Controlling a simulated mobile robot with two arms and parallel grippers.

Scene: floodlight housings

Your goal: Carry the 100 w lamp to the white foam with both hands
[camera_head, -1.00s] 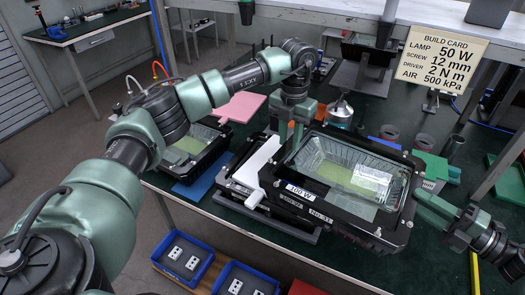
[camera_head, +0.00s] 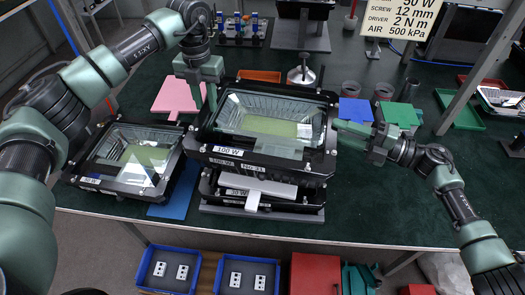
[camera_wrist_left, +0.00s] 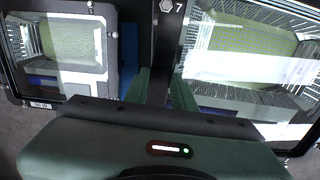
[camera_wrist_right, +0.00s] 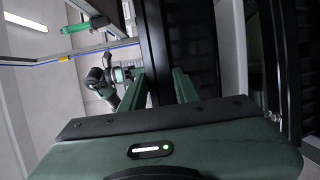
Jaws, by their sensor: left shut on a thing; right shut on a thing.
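The 100 W lamp (camera_head: 262,162) is a black-framed floodlight with a glass front, roughly level in the head view. My left gripper (camera_head: 211,98) is shut on its left rim and my right gripper (camera_head: 340,127) on its right rim. In the left wrist view the fingers (camera_wrist_left: 158,88) straddle the black rim, and in the right wrist view the fingers (camera_wrist_right: 160,88) straddle the other side. The lamp hides most of another lamp (camera_head: 303,207) below it. A whitish T-shaped piece (camera_head: 257,188) shows there; I cannot tell whether it is the white foam.
Another lamp (camera_head: 125,160) stands close by on the left, partly over a blue pad (camera_head: 178,200). A pink pad (camera_head: 178,97) lies behind it. The bench's front right is clear.

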